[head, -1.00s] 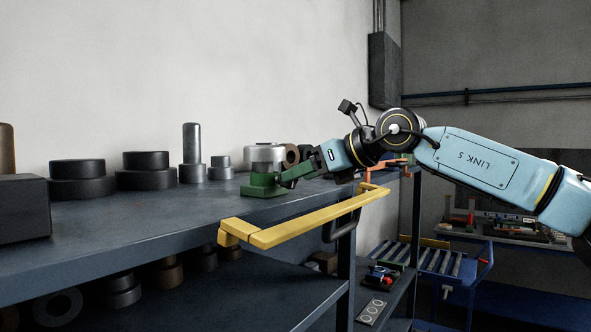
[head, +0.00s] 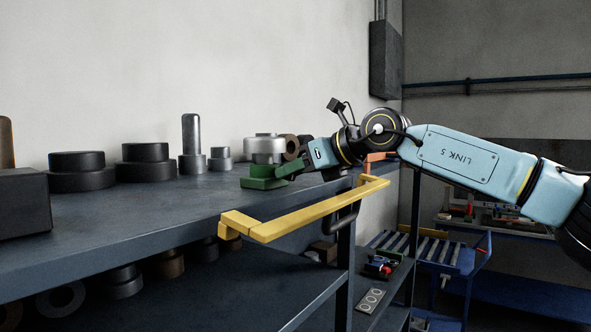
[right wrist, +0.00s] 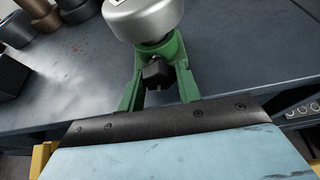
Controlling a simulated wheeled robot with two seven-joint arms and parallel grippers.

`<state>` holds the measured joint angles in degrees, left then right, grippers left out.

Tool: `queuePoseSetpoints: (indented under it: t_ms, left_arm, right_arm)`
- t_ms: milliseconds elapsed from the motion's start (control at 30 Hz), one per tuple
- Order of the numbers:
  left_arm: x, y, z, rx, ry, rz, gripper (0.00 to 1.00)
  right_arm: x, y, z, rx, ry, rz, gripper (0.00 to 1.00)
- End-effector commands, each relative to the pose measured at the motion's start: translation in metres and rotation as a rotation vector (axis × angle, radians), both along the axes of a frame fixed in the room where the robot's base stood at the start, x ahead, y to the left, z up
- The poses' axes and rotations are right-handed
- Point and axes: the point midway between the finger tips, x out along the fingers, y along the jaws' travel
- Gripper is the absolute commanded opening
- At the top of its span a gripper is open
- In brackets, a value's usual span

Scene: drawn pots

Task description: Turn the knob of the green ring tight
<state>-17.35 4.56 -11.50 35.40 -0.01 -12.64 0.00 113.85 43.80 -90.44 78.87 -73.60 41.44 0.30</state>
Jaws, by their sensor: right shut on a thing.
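The green ring (head: 262,180) stands on the dark blue shelf top, around the lower part of a silver cylinder (head: 264,147). In the right wrist view the green ring (right wrist: 172,48) has a black knob (right wrist: 156,73) facing my gripper, below the silver cylinder (right wrist: 143,14). My right gripper (head: 286,168) reaches in from the right. In the right wrist view its two green fingers lie on either side of the knob, shut on it. In the head view the knob is hidden by the fingers. My left gripper is not in view.
A yellow bar (head: 305,213) runs along the shelf's front edge below my gripper. Brown rings (head: 291,148) stand close behind the silver cylinder. Several dark and steel stepped cylinders (head: 146,165) line the back. The shelf top (head: 150,222) is clear in front.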

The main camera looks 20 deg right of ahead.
Motion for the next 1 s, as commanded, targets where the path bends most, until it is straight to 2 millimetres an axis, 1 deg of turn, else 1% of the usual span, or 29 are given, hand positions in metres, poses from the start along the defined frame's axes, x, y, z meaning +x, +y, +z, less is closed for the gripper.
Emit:
queuePoseSetpoints:
  t_ms: [233,500,533,667,1000]
  left_arm:
    - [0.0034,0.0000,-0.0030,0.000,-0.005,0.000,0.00]
    - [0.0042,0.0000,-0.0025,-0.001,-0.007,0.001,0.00]
    - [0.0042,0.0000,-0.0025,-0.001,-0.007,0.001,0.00]
    - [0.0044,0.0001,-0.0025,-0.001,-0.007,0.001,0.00]
    - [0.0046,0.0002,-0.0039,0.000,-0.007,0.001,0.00]
  right_arm:
    - [0.0011,-0.0010,-0.0010,0.093,0.072,-0.001,0.11]
    - [0.0007,-0.0010,0.0008,0.100,0.075,-0.001,0.11]
    - [0.0007,-0.0010,0.0008,0.100,0.075,-0.001,0.38]
    - [0.0007,-0.0010,0.0007,0.100,0.075,-0.001,0.55]
    - [-0.0011,-0.0027,0.0013,0.099,0.075,-0.001,0.56]
